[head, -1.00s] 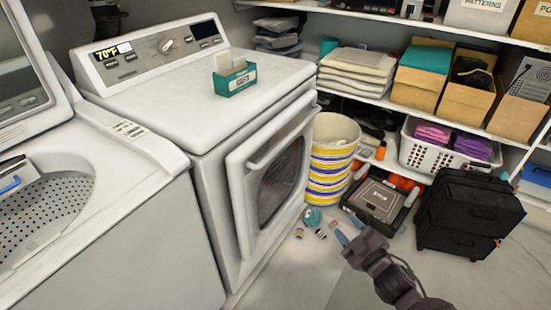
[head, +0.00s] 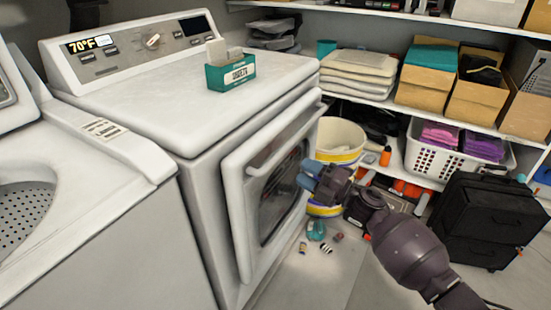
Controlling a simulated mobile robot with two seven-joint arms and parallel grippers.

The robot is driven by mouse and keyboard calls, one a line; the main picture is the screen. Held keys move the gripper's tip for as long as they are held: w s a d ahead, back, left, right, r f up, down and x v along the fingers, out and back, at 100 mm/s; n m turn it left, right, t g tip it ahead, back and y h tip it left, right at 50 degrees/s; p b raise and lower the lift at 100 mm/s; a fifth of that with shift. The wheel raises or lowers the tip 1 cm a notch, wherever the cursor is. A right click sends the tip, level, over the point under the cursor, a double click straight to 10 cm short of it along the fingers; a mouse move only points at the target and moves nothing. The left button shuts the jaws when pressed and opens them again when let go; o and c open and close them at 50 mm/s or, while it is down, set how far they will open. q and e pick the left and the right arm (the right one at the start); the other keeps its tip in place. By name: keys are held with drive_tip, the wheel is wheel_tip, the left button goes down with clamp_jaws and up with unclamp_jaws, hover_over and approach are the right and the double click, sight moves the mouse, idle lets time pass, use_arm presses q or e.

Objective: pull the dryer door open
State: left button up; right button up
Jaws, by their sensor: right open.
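The white dryer (head: 200,80) stands in the middle left, its control panel at the back. Its door (head: 236,195) is on the front face, with a dark window (head: 283,195) and a pale bar handle (head: 270,150) across the upper part. The door stands out from the body; I cannot tell whether it is ajar. My right gripper (head: 309,177) is open and empty, its bluish fingers pointing left toward the door's right part, below and right of the handle. Whether the fingers touch the door is unclear. My left gripper is out of view.
A teal box (head: 231,75) sits on the dryer top. A white washer (head: 100,200) is at left. A striped bucket (head: 340,138) stands behind my right gripper. Small items (head: 316,231) lie on the floor by the dryer.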

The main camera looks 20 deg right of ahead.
sight(277, 154)
drive_tip(key=b+x, duration=0.1)
drive_tip(key=x, duration=0.8)
drive_tip(key=shift+a, duration=0.15)
drive_tip(key=shift+c, duration=0.2)
clamp_jaws()
